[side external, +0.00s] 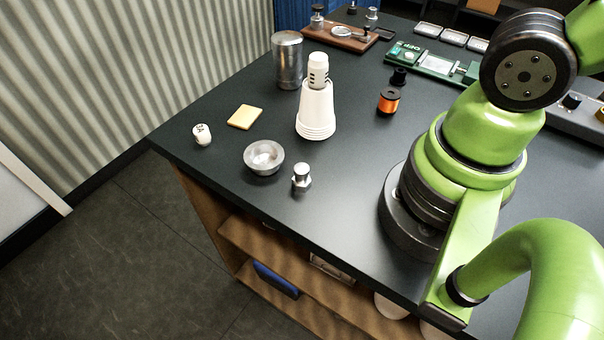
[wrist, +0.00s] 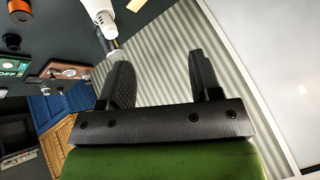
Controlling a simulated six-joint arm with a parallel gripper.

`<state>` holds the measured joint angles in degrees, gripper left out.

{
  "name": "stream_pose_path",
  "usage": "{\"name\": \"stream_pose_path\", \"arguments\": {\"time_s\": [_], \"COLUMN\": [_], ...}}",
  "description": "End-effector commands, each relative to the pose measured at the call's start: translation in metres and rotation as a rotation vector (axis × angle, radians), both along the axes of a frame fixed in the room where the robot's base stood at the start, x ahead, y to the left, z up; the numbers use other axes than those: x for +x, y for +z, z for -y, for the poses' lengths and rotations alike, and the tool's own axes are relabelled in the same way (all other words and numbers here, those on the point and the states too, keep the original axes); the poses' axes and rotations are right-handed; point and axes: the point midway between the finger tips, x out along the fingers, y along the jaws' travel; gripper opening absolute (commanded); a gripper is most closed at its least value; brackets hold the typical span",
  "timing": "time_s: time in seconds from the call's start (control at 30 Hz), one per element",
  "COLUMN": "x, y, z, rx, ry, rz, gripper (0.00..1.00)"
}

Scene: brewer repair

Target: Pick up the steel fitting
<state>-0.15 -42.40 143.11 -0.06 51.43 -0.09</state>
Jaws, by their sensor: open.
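The steel fitting (side external: 301,177) is a small shiny piece with a round top and a wider base. It stands upright on the dark bench top near the front edge in the side external view, just right of a metal bowl (side external: 264,158). I cannot make it out in the wrist view. My gripper (wrist: 158,59) shows in the wrist view with its two black fingers spread apart and nothing between them.
A green board (side external: 436,64) lies farther back. The bench right of the fitting is clear.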

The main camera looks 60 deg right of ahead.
Motion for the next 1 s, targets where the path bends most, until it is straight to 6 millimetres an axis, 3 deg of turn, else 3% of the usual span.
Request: {"name": "stream_pose_path", "arguments": {"time_s": [0.13,0.27,0.53,0.8,1.0], "x": [0.014,0.035,0.072,0.077,0.074], "y": [-0.010,-0.032,-0.104,-0.178,-0.201], "z": [-0.002,-0.007,-0.027,-0.043,-0.046], "rx": [-0.038,-0.109,-0.268,-0.378,-0.404], "ry": [0.053,0.155,0.429,0.668,0.732], "rz": [-0.070,-0.187,-0.432,-0.610,-0.651], "gripper": [0.58,0.58,0.58,0.58,0.58]}}
